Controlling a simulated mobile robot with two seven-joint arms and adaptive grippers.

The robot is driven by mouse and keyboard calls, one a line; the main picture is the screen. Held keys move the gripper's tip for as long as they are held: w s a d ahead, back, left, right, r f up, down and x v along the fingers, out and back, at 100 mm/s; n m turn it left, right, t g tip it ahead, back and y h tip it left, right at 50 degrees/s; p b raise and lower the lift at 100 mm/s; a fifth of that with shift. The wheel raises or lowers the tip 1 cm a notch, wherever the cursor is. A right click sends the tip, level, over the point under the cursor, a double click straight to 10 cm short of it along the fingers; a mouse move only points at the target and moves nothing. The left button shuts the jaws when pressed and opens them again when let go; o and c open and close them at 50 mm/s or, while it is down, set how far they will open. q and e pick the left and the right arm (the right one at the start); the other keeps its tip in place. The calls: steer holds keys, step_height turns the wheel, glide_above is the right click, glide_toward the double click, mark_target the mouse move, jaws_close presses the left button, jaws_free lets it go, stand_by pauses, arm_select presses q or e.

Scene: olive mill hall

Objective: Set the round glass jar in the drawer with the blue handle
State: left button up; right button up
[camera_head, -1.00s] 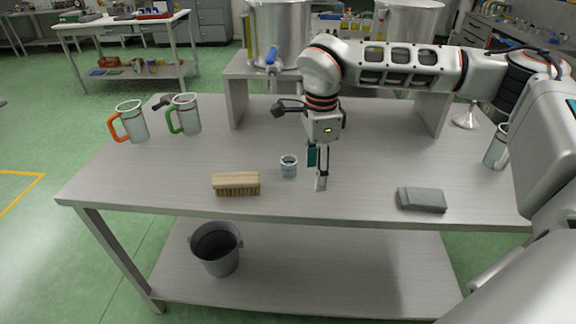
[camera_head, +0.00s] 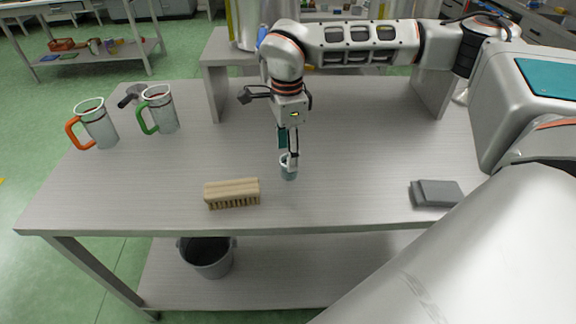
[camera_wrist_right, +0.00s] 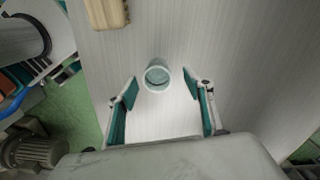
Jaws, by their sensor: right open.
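The round glass jar (camera_head: 288,173) is small, pale and open at the top. It stands upright on the grey table, and in the right wrist view it shows as a round rim (camera_wrist_right: 157,75). My right gripper (camera_head: 288,154) points down at the jar, with its fingers partly in front of it. In the right wrist view the open fingers (camera_wrist_right: 161,80) are spread to the left and right of the jar, apart from it. No drawer with a blue handle is in view. My left gripper is not in view.
A wooden brush (camera_head: 232,193) lies left of the jar. A grey block (camera_head: 437,193) lies to the right. Mugs with orange (camera_head: 98,124) and green handles (camera_head: 161,110) stand at the left. A raised shelf (camera_head: 213,75) is behind. A bucket (camera_head: 207,257) sits below.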

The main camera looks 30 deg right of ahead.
steer(key=f, duration=0.3)
steer(key=shift+s+a+f, duration=0.15)
steer(key=shift+s+f, duration=0.15)
steer(key=shift+w+f, duration=0.1)
steer(key=shift+f, duration=0.2)
steer(key=c, duration=1.3)
